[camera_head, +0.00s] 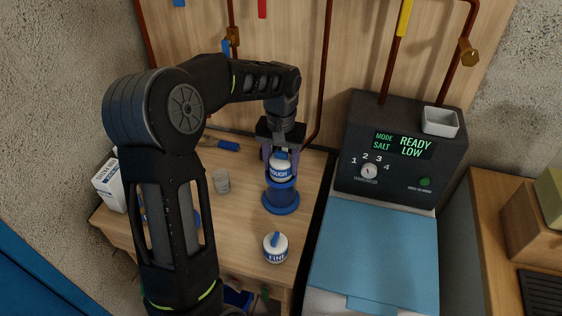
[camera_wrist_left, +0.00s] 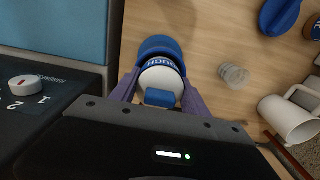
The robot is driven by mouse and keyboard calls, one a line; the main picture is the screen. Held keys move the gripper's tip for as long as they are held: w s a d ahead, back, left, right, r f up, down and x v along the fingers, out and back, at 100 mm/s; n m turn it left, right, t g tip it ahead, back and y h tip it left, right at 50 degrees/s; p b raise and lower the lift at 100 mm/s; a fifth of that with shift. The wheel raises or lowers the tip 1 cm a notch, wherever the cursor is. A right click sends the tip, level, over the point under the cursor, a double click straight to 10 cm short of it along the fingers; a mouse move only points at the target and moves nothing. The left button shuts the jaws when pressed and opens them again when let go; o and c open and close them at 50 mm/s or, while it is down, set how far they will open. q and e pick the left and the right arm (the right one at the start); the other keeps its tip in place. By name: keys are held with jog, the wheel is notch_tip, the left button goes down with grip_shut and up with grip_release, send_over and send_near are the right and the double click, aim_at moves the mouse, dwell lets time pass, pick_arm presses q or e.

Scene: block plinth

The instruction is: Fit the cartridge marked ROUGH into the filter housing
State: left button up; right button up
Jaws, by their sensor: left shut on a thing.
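The white ROUGH cartridge (camera_head: 281,172), with a blue tab on top, is upright between the purple fingers of my left gripper (camera_head: 281,158). In the left wrist view, my left gripper (camera_wrist_left: 160,95) is shut on this cartridge (camera_wrist_left: 161,78). The blue filter housing (camera_head: 281,199) stands on the wooden counter directly below it; its blue rim (camera_wrist_left: 158,44) shows behind the cartridge in the wrist view. The cartridge's label shows above the housing; how deep its lower end sits is hidden. The white FINE cartridge (camera_head: 275,248) stands apart, nearer the counter's front edge. My right gripper is not in view.
A small clear cup (camera_head: 221,181) stands left of the housing. A white mug (camera_wrist_left: 288,118) and a blue object (camera_wrist_left: 279,14) show in the wrist view. A dark machine (camera_head: 400,150) with a blue lid (camera_head: 375,245) stands close on the right. Copper pipes rise behind.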

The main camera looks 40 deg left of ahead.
aim_at(281, 152)
pick_arm(q)
jog(key=shift+f, duration=0.25)
jog(key=o, duration=1.4)
notch_tip(281, 152, up, 8)
jog(key=shift+f+b, duration=0.1)
jog(key=shift+b, duration=0.45)
jog(key=shift+f, duration=0.1)
